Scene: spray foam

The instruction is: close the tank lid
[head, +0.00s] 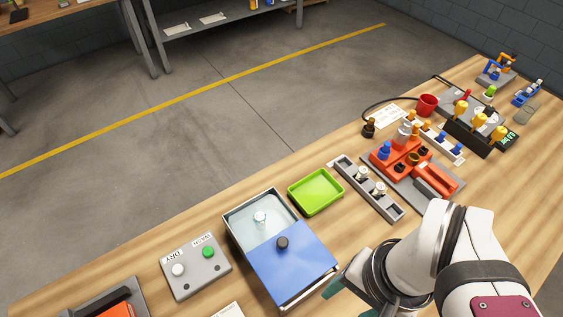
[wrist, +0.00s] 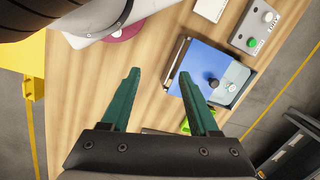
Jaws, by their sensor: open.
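The tank (head: 236,228) is a light box near the table's front left. Its blue lid (head: 290,266) covers the near half and has a dark knob (head: 282,242) near its far edge. The far half is uncovered, and a small white-topped piece (head: 260,217) shows inside. In the wrist view the lid (wrist: 200,62) and knob (wrist: 213,84) lie beyond the fingertips, slightly right. My gripper (wrist: 159,73) is open and empty, its teal fingers apart. In the head view it is mostly hidden by my arm, at the tank's near right, apart from the knob.
A panel (head: 190,279) with green and white buttons stands left of the tank. A green tray (head: 316,191) sits just behind it to the right. A grey rack (head: 366,189) and an orange fixture (head: 406,156) stand farther right.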

